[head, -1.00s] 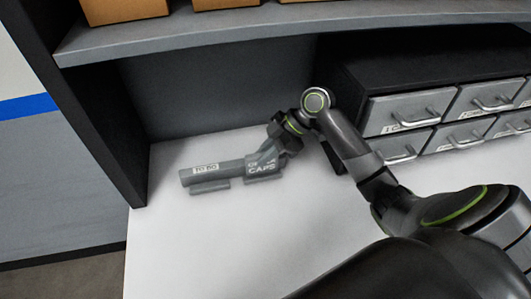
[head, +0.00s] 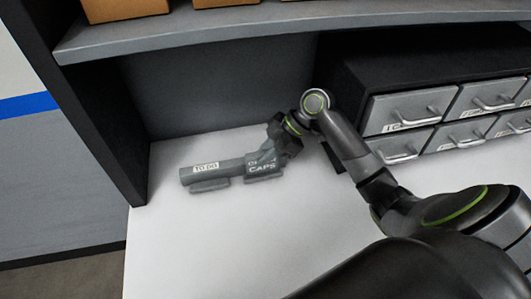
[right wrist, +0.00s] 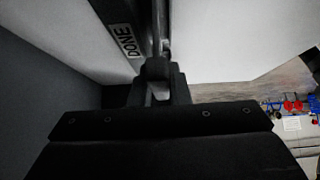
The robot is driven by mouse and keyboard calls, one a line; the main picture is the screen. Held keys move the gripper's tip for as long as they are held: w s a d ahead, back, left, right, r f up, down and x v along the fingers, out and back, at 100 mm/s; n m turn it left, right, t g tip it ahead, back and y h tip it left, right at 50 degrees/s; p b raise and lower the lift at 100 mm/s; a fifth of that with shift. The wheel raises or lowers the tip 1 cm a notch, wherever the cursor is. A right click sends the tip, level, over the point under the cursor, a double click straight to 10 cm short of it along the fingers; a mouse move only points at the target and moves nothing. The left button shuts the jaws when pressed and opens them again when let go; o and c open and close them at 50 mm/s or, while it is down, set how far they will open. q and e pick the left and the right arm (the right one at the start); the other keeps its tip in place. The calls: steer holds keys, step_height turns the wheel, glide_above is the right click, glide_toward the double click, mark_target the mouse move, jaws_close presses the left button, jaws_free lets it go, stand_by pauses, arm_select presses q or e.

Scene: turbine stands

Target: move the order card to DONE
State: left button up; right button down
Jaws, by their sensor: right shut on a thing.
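The rail's left part carries a white TO DO label (head: 205,167). My right gripper (head: 273,150) is shut on the card from above and behind; its fingertips are partly hidden. In the right wrist view my gripper (right wrist: 158,72) is dark and close up, and the card is hard to make out there. A white DONE label (right wrist: 126,41) shows on the rail beside the fingers. My left gripper is not in view.
A dark cabinet with grey drawers (head: 410,107) stands to the right, close to my right arm. A grey shelf (head: 250,28) with orange-brown boxes hangs above. A dark side panel (head: 100,125) bounds the left. The worktop (head: 220,245) in front is clear.

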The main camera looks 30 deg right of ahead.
steer(key=shift+s+f, duration=0.3)
steer(key=shift+f, duration=0.35)
steer(key=c, duration=1.7)
jaws_free()
steer(key=o, duration=0.4)
steer(key=shift+w, duration=0.35)
steer(key=shift+r, duration=0.1)
steer(key=shift+s+r, duration=0.1)
steer(key=shift+r, duration=0.15)
steer(key=shift+r+p, duration=0.6)
steer(key=shift+p, duration=0.15)
steer(key=shift+r+p, duration=2.45)
steer(key=shift+r, duration=0.4)
